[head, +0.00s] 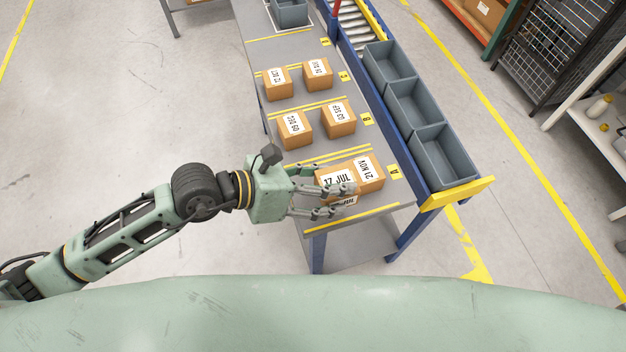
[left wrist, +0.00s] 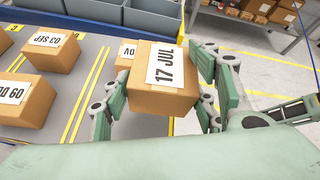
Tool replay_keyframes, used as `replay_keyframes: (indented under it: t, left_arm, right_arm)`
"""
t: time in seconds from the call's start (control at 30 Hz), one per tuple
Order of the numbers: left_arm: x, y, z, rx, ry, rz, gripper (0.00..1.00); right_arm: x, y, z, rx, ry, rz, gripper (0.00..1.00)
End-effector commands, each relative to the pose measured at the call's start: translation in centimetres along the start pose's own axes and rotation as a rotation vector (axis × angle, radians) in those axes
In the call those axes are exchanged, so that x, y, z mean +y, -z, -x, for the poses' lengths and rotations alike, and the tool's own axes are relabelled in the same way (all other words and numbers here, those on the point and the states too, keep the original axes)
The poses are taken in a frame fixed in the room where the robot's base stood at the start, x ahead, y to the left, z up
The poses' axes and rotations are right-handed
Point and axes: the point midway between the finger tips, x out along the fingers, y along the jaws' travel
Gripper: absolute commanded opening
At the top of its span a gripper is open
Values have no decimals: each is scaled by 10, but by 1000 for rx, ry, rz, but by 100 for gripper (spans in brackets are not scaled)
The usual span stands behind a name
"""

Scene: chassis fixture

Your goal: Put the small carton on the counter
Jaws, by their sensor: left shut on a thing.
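A brown carton (head: 329,171) labelled 17 JUL is between the fingers of my left gripper (head: 322,191), at the near end of the grey counter (head: 372,217). In the left wrist view the carton (left wrist: 152,98) sits between green finger pads on both sides, and the gripper is shut on it. I cannot tell whether its underside touches the counter. A carton labelled 21 NOV (head: 371,182) stands close beside it on the right, mostly hidden behind the held carton in the left wrist view. My right gripper is not in view.
Several other dated cartons (head: 295,130) stand farther along the counter, in rows split by yellow lines. Grey bins (head: 445,160) line the right side. A blue and yellow frame (head: 458,192) edges the near right corner. The floor at left is clear.

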Motion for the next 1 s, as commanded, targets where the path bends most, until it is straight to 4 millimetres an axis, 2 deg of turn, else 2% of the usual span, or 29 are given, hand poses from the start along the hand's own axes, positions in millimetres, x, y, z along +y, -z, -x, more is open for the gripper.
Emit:
replay_keyframes:
  t: [0.03, 0.1, 0.3, 0.43, 0.7, 1.0]
  left_arm:
    - [16, 5, 4, 1, -10, 0, 18]
    - [29, 13, 6, 0, -6, 0, 18]
    - [52, 24, 10, -3, -2, 0, 18]
    - [56, 28, 10, -5, -2, 1, 18]
    - [64, 58, -6, -4, 0, 3, 18]
    - [65, 60, -7, -5, 0, 0, 18]
  right_arm:
    - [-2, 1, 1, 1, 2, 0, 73]
    - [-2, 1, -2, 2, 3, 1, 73]
    - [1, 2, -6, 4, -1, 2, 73]
    - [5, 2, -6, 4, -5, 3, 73]
    - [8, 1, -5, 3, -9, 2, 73]
    - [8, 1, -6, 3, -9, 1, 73]
